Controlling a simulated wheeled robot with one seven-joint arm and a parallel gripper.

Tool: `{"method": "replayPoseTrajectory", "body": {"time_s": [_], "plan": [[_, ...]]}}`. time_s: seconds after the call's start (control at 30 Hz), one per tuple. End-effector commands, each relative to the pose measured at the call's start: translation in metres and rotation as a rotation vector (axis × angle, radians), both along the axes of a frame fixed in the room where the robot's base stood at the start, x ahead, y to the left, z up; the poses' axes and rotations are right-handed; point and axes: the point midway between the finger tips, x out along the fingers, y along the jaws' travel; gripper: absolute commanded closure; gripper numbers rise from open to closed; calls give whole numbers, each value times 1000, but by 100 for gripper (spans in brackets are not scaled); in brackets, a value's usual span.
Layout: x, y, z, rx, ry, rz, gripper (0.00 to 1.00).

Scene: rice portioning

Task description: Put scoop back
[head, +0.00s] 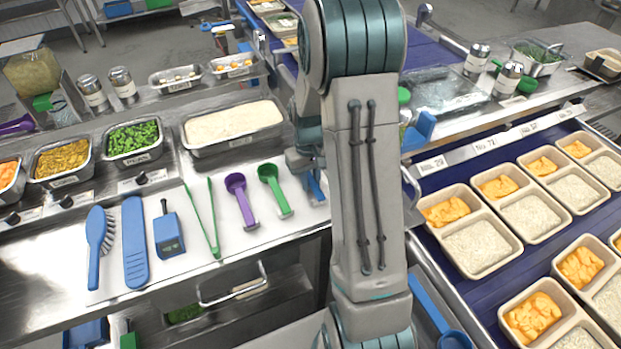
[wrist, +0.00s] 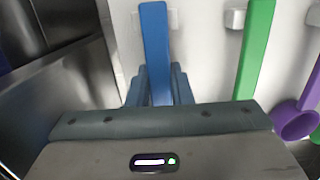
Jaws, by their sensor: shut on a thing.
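My gripper (wrist: 158,88) is shut on the blue handle of a scoop (wrist: 155,40), which runs up between the fingers in the wrist view. The scoop's bowl is hidden behind the gripper body. In the head view my gripper (head: 303,163) is mostly behind my arm, over the right end of the white mat (head: 150,280), with a bit of blue (head: 314,187) below it. A green scoop (head: 272,188) and a purple scoop (head: 241,199) lie just left of it. The frames do not clearly show whether the blue scoop touches the mat.
Tongs (head: 203,220), a blue scraper (head: 134,240) and a brush (head: 97,240) lie further left on the mat. A rice pan (head: 233,128) stands behind the scoops. Filled trays (head: 468,225) stand on the belt at right. The green scoop's handle (wrist: 254,50) is close beside my fingers.

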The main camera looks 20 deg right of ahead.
Motion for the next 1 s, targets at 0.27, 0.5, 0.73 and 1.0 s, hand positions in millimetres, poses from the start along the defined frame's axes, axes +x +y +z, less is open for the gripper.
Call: {"method": "replayPoseTrajectory", "body": {"time_s": [0.27, 0.5, 0.73, 1.0], "plan": [[0, 0, -3, 0, 0, 0, 100], [0, 0, -3, 0, 0, 0, 59], [0, 0, 0, 0, 0, 0, 59], [6, 0, 42, -1, -6, 1, 59]]}}
